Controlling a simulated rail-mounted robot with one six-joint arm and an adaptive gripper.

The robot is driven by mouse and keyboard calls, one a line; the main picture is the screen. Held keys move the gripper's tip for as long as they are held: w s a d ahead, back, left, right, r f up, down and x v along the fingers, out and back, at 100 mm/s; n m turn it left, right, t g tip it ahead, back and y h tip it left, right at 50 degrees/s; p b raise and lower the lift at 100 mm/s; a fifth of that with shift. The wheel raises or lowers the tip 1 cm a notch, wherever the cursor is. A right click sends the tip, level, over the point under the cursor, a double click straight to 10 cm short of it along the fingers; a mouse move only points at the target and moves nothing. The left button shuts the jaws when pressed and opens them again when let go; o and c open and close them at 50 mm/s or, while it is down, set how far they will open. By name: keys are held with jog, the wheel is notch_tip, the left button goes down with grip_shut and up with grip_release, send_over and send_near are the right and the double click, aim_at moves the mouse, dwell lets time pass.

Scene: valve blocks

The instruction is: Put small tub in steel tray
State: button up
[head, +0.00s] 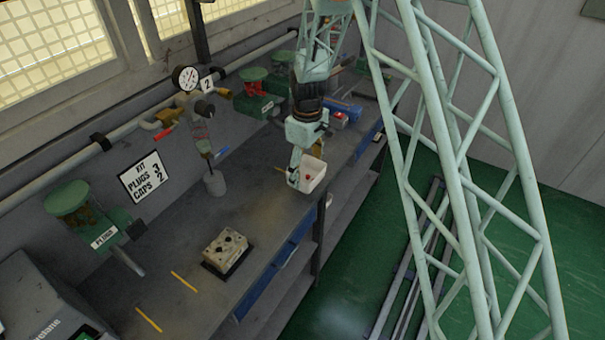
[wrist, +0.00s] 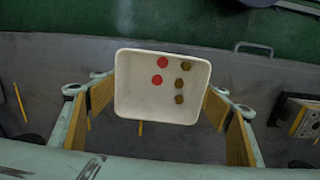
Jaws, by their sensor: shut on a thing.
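The small tub is a white, square, open-topped tub (head: 314,173) above the bench near its front edge in the head view. In the wrist view the tub (wrist: 135,95) fills the middle, with two red pieces and several brass-coloured pieces inside. My gripper (head: 305,172) is shut on the tub, with its yellow-faced pads at the tub's left and right sides in the wrist view. The tub looks roughly level. I cannot pick out a steel tray in either view.
A pale valve block (head: 226,249) sits on a dark base on the bench (head: 190,295). A green plugs dispenser (head: 100,225) stands at left, a gauge assembly (head: 187,79) at the wall. Blue and red items (head: 342,114) lie behind my gripper. Bench between tub and block is mostly clear.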

jog(key=w+d+f+m+b, duration=0.1)
jog(key=w+d+m+b, duration=0.1)
jog(key=w+d, duration=0.5)
jog(key=w+d+f+m+b, duration=0.2)
jog(key=d, duration=1)
jog(key=s+d+f+m+b, duration=0.2)
jog(key=s+f+m+b, duration=0.1)
jog(key=s+f, duration=0.7)
jog(key=s+d+f+m+b, duration=0.1)
jog(key=s+f+m+b, duration=0.3)
jog(key=s+f, duration=0.6)
notch_tip(320, 180, down, 5)
jog(key=shift+d+f+m+b, duration=0.1)
jog(key=shift+d+m+b, duration=0.25)
jog(key=shift+b, duration=0.5)
jog(key=shift+d, duration=0.1)
